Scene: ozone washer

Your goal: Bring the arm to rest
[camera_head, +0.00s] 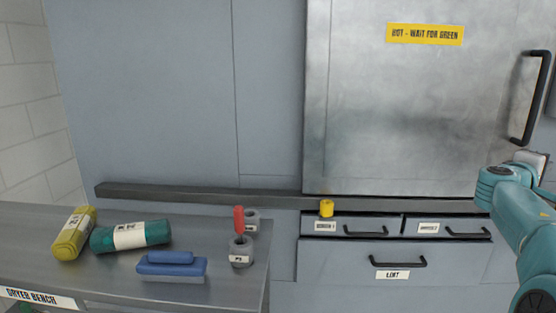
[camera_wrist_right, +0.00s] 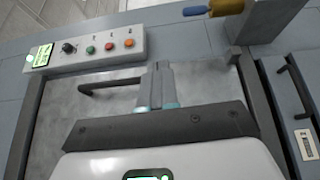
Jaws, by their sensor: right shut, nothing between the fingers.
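My right arm (camera_head: 520,208) comes in at the right edge of the head view, beside the large metal door (camera_head: 420,120) and below its black handle (camera_head: 533,97). My right gripper (camera_head: 532,160) is small and partly hidden there. In the right wrist view my right gripper (camera_wrist_right: 157,88) is shut with nothing held, and it shows in front of a metal door. A dark handle (camera_wrist_right: 108,87) lies to the left of its fingers in that view; I cannot tell the gap between them. My left gripper is not in view.
A bench (camera_head: 210,290) at the left holds a yellow roll (camera_head: 74,232), a green roll (camera_head: 105,238), a blue-topped block (camera_head: 170,266) and grey cups (camera_head: 241,254). Drawers (camera_head: 345,255) with handles sit below the door. A button panel (camera_wrist_right: 95,47) shows in the right wrist view.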

